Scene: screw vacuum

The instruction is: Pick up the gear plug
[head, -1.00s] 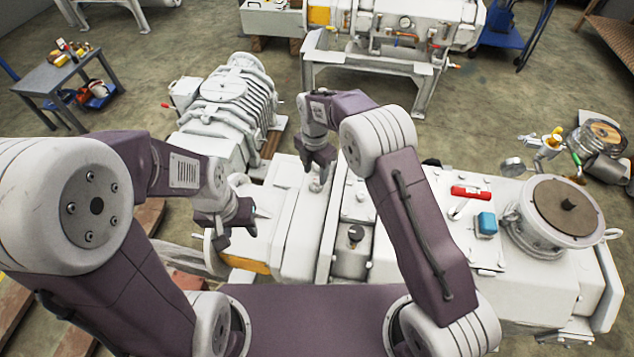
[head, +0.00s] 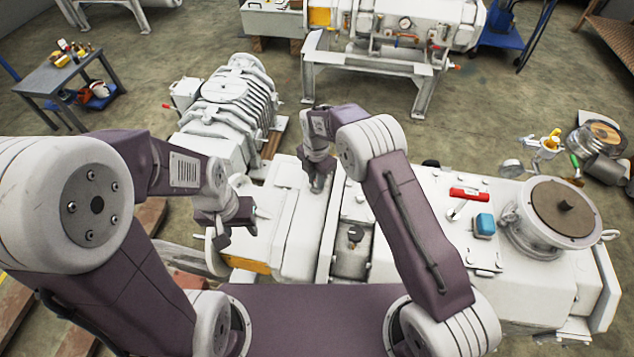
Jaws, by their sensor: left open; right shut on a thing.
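My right gripper (head: 317,187) points down at the light ribbed housing of the white machine (head: 290,235) and is shut. What it grips is the small pale plug at the top of that housing, the gear plug, now hidden by the fingers. I cannot tell whether the plug is still seated. My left gripper (head: 228,236) is open and empty, left of the housing and above its yellow-marked end.
A dark-capped knob (head: 355,233) stands in a recess right of the housing. A red-handled tool (head: 468,194), a blue block (head: 484,225) and a large round flange (head: 557,208) sit on the machine's right part. A grey side table (head: 68,80) stands at the back left.

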